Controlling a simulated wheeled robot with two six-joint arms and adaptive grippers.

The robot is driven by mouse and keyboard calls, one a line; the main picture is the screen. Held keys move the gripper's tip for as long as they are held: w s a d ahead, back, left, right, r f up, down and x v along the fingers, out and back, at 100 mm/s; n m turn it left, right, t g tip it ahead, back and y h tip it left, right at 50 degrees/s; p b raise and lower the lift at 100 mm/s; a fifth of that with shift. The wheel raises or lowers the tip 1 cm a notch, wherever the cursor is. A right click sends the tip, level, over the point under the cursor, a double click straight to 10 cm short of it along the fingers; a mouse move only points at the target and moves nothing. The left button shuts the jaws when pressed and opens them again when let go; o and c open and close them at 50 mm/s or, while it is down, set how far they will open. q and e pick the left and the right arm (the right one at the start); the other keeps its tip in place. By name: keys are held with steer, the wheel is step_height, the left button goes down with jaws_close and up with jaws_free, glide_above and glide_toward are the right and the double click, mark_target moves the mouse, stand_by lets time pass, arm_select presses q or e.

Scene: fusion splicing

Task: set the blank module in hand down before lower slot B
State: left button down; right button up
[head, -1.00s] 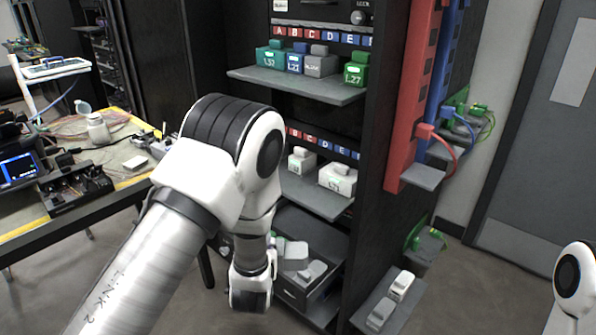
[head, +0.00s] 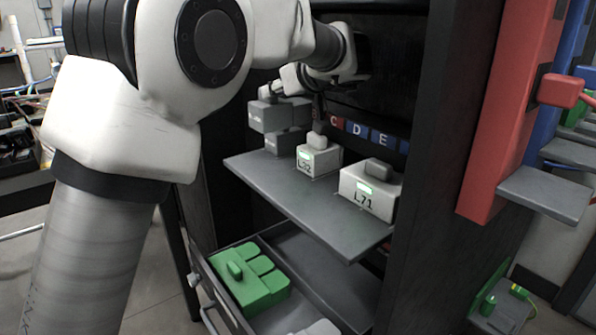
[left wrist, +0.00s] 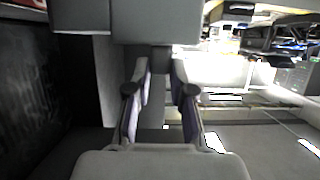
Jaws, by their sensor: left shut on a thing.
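My left gripper (head: 290,90) reaches over the left end of the lower shelf (head: 300,203). It is shut on the grey blank module (head: 270,116), which is over the shelf's left end. The left wrist view shows the fingers (left wrist: 160,95) closed on the module's small handle, with its grey body (left wrist: 150,20) beyond. A second grey block (head: 284,144) shows just below the held one; I cannot tell whether they touch. The letter strip shows C (head: 335,125), D and E; the part for slot B is mostly hidden by my gripper. My right gripper is out of view.
A small white module (head: 319,158) stands on the shelf right of the grey blocks. White module L71 (head: 370,188) stands farther right. The shelf front is bare. Below, an open drawer (head: 232,309) holds green modules (head: 250,279). The dark cabinet post (head: 436,120) bounds the right.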

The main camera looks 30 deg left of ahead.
arm_select(q)
step_height(320, 180, down, 10)
steer(key=b, duration=0.6)
steer(key=shift+r+b, duration=0.15)
steer(key=shift+b, duration=0.15)
steer(key=shift+r, duration=0.1)
steer(key=shift+p, duration=0.35)
steer(key=c, duration=1)
jaws_free()
steer(key=shift+f, duration=0.2)
